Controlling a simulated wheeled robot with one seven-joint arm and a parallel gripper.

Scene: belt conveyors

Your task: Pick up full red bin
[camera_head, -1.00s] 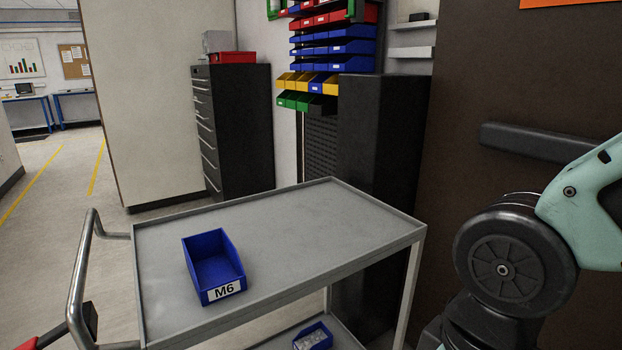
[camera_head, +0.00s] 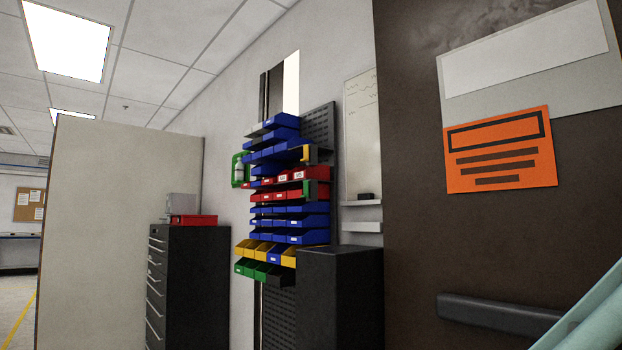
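Red bins (camera_head: 290,194) sit in rows on the wall rack, among blue, yellow and green bins. I cannot tell from here which of them are full. Another red bin (camera_head: 194,219) lies on top of the black drawer cabinet to the left of the rack. Its contents are hidden. My gripper is not in view; only a pale green piece of my arm shows at the lower right corner.
A beige partition (camera_head: 122,220) is at left. A dark brown panel (camera_head: 410,150) with an orange sign (camera_head: 500,150) fills the right. Floor shows at far left.

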